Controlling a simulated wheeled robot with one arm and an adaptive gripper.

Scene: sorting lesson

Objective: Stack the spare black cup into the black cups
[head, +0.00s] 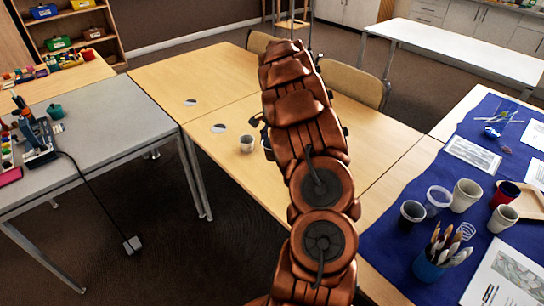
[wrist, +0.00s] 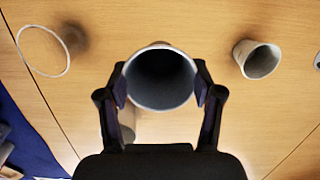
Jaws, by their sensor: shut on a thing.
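My gripper (wrist: 160,92) is shut on a dark cup (wrist: 160,78) with a pale grey rim, its mouth facing the wrist camera. The fingers press on its left and right sides, and the cup is above the wooden table. In the head view, my arm hides most of the gripper and the held cup. A pale cup (head: 247,144) stands on the table left of my arm. A pale cup with a shaded inside (wrist: 257,60) shows right of the gripper in the wrist view. Another dark cup (head: 412,213) stands on the blue cloth.
The blue cloth (head: 385,240) holds a clear cup (head: 438,200), a white cup (head: 466,195), a red cup (head: 505,193) and a brush pot (head: 430,267). A pale ring (wrist: 43,51) shows left of the gripper. Chairs stand behind.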

